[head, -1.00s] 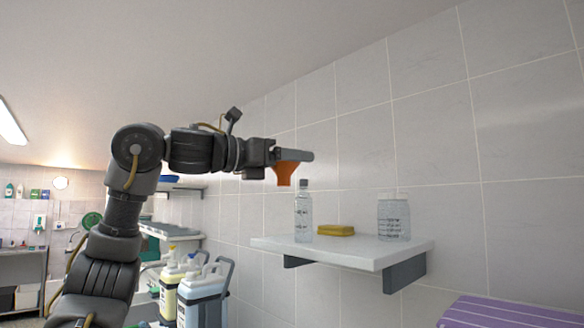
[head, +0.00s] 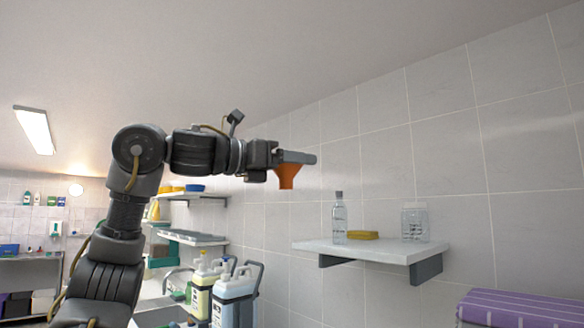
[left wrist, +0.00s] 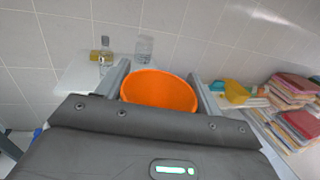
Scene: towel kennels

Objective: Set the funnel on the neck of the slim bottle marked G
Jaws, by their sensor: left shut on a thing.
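My left gripper (head: 300,158) is shut on an orange funnel (head: 286,177), which hangs upright with its spout down. In the left wrist view the funnel's wide round mouth (left wrist: 158,90) sits between the two fingers. The slim clear bottle (head: 339,221) stands upright on a white wall shelf (head: 375,248), with a dark grey top; its mark is too small to read. The funnel is in the air to the left of the bottle and higher than its top, apart from it. The bottle also shows in the left wrist view (left wrist: 106,58). My right gripper is not in view.
A yellow sponge-like block (head: 363,235) lies beside the bottle, and a wider clear jar (head: 414,224) stands at the shelf's right. Large jugs (head: 234,292) stand below at left. A purple striped stack (head: 515,308) is at lower right. The air above the shelf is clear.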

